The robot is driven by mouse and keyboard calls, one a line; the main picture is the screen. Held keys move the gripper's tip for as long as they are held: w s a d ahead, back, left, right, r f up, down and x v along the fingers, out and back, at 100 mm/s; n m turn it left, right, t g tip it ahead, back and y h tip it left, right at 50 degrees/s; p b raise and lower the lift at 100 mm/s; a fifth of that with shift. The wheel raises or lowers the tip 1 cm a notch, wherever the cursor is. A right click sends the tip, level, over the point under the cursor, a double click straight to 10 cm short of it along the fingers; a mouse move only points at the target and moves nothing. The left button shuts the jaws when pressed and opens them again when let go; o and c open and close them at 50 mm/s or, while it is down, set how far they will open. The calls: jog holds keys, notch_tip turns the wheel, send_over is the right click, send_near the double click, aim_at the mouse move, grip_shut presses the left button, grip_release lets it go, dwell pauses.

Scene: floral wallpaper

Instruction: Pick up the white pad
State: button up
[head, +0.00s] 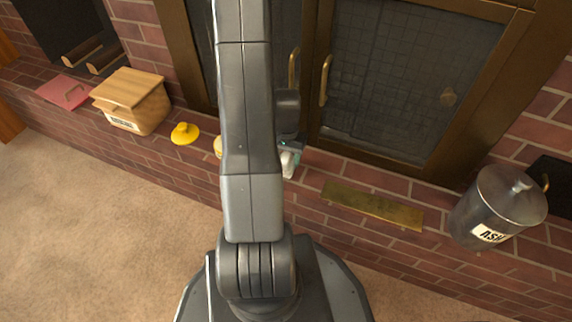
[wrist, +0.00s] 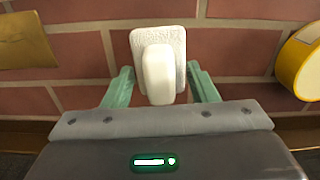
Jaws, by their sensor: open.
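The white pad (wrist: 177,38) lies on the brick hearth in the wrist view, a squarish textured block with a rounded white grip standing up from it. My gripper (wrist: 160,70) is open, with one green finger on each side of the pad. The pad is between the fingers, and I cannot tell whether either finger touches it. In the head view my arm hides most of my gripper; a small white part that looks like the pad (head: 287,164) shows beside the arm.
A brass plate (head: 371,206) and a metal ash bucket (head: 480,215) are at right. A yellow knobbed object (head: 185,134), wooden box (head: 135,100) and red item (head: 64,92) are at left. A yellow round object (wrist: 301,65) is near my gripper. Glass fireplace doors (head: 410,80) stand behind.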

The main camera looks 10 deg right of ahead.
aim_at(285, 157)
jog(key=c, duration=1.1)
jog(key=shift+r, duration=0.15)
jog(key=shift+s+a+r+p, duration=0.15)
jog(key=shift+s+r+p, duration=0.05)
jog(key=shift+r+p, duration=0.35)
notch_tip(285, 157, up, 6)
jog(key=p, duration=0.3)
jog(key=shift+f, duration=0.15)
jog(key=s+a, duration=0.5)
jog(key=s, duration=0.3)
jog(key=s+a+p, duration=0.1)
jog(key=s+a, duration=0.5)
jog(key=s, duration=0.2)
jog(key=shift+s, duration=0.15)
